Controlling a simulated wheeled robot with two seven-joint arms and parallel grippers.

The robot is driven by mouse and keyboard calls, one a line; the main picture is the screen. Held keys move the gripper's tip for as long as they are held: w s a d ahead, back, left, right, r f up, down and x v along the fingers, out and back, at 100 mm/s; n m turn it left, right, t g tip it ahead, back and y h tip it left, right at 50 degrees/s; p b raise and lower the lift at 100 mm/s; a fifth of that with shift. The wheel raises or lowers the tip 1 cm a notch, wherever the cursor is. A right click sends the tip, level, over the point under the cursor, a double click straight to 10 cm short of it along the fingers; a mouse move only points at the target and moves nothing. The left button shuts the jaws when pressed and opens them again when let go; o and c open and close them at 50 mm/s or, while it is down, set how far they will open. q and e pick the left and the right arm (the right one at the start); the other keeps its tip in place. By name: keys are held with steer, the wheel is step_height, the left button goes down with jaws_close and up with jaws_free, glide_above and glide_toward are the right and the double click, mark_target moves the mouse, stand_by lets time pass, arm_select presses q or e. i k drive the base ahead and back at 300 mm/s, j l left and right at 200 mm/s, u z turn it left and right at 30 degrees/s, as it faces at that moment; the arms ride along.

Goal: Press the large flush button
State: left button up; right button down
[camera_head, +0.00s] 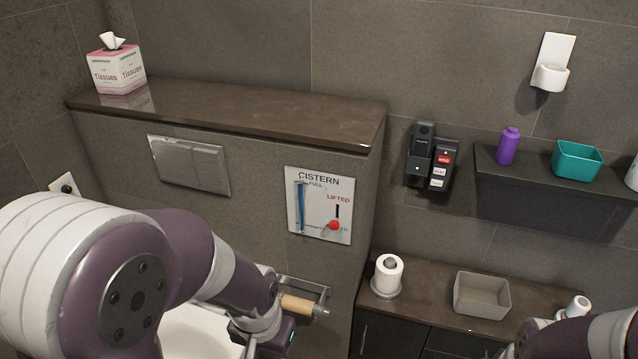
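The metallic flush plate (189,165) is set in the front of the tiled cistern wall, below the brown ledge. Its face looks flat, and I cannot clearly tell the large button from the rest of it. My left arm comes in from the left, below and in front of the plate. Its wrist end, with the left gripper (262,338), is low near the bottom edge, apart from the plate. The fingers are mostly hidden or cut off. My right arm shows only at the bottom right corner, and its fingers are out of view.
The cistern panel (319,205) has a blue gauge and a low red marker. A paper holder (301,303) juts out beside my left wrist. A tissue box (117,70) stands on the ledge (230,112). Space before the flush plate looks clear.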

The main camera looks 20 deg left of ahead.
mark_target(177, 162)
steer(key=u, duration=1.4)
